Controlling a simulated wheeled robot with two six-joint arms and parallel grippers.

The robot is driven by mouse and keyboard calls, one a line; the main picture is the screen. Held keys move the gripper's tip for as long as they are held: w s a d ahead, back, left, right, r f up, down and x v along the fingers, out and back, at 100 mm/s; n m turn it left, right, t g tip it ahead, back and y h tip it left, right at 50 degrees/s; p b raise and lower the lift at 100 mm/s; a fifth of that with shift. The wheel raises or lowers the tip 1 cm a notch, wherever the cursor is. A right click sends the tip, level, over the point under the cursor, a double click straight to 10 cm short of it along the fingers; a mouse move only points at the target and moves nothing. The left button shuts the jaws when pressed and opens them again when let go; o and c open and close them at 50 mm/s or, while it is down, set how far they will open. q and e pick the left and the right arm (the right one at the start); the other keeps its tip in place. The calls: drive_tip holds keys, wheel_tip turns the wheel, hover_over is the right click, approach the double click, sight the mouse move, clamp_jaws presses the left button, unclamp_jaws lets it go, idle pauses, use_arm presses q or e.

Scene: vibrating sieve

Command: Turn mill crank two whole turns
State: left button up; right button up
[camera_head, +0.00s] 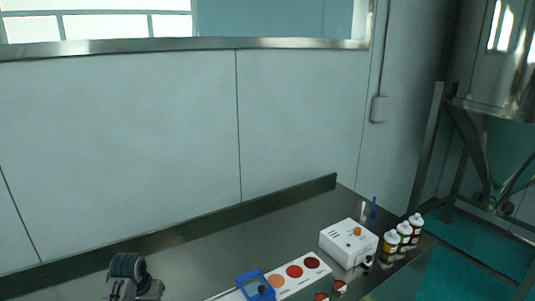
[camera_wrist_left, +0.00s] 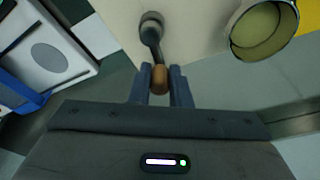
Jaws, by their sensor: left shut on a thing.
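In the left wrist view my left gripper (camera_wrist_left: 160,90) is shut on the brown knob (camera_wrist_left: 159,77) of the mill crank, one blue-grey finger on each side. The dark crank arm (camera_wrist_left: 154,46) runs from the knob up to a round hub on the beige mill body (camera_wrist_left: 110,18). The crank handle points toward the gripper's palm in this view. The mill and crank cannot be made out in the head view. My right gripper is in neither view.
A round metal-rimmed opening (camera_wrist_left: 263,27) is close right of the crank. In the head view, a strip with coloured discs (camera_head: 294,272), a blue frame (camera_head: 255,286), a white box (camera_head: 348,242) and small bottles (camera_head: 404,232) stand on the dark counter (camera_head: 215,255).

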use_arm(q)
drive_tip(key=shift+d+f, duration=0.1)
drive_tip(key=shift+d, duration=0.1)
drive_tip(key=shift+w+d+r, duration=0.2)
drive_tip(key=shift+d, duration=0.6)
drive_tip(key=shift+r, duration=0.1)
drive_tip(key=shift+s+d+r, duration=0.1)
drive_tip(key=shift+s+d, duration=0.05)
drive_tip(key=shift+d, duration=0.65)
drive_tip(key=shift+s+d, duration=0.1)
